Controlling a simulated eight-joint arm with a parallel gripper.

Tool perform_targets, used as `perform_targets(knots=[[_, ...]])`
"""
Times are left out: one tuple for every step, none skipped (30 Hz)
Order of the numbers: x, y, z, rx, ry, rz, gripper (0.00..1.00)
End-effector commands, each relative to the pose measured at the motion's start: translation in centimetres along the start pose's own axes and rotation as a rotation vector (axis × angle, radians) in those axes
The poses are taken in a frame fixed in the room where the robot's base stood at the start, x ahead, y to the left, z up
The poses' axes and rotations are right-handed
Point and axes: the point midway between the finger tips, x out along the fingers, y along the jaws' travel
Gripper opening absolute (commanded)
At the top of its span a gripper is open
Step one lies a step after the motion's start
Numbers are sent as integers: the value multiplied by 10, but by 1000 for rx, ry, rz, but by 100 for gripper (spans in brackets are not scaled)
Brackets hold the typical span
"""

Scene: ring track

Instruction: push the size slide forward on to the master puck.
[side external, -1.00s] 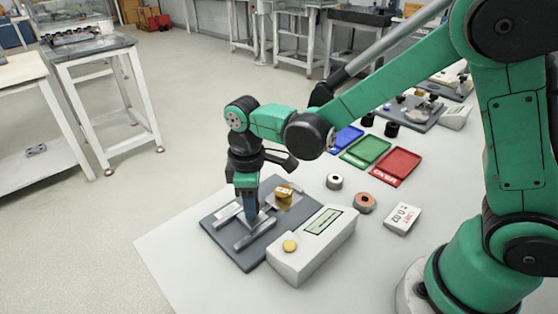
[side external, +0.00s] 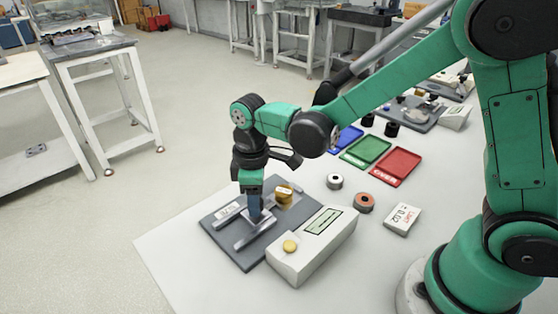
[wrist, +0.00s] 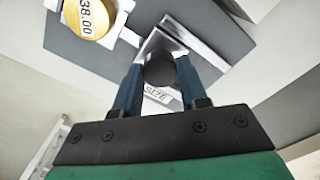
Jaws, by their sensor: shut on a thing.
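The gold master puck (side external: 285,195), marked 38.00, sits at the far side of the dark grey base plate (side external: 222,238). It also shows at the top left of the wrist view (wrist: 88,16). The size slide, with a SIZE label (wrist: 157,94), lies between the pale rails on the plate. My gripper (side external: 256,214) points down at the slide; in the wrist view its blue fingers (wrist: 158,82) are shut on the slide's dark round knob (wrist: 160,70). The slide's front end lies close to the puck; I cannot tell whether they touch.
A white readout box (side external: 318,243) with a gold button stands just right of the plate. Blue, green (side external: 366,151) and red (side external: 396,165) trays lie further back. A white ring (side external: 335,181), a copper ring (side external: 364,203) and a small card block (side external: 402,219) stand on the bench.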

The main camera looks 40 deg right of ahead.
Motion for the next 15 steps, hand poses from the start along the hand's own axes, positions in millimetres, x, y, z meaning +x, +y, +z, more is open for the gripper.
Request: perform_targets(knots=[[0,6,5,5,-1,1,0],[0,8,8,5,-1,1,0],[0,10,9,3,-1,1,0],[0,10,10,2,-1,1,0],[0,10,9,1,-1,2,0],[0,10,9,0,-1,2,0],[0,10,9,0,-1,2,0],[0,10,9,0,-1,2,0],[0,9,9,0,-1,2,0],[0,9,9,0,0,2,0],[0,9,9,0,0,2,46],[0,9,9,0,0,2,57],[0,9,9,0,0,2,66],[0,9,9,0,0,1,70],[0,9,9,0,0,1,70]])
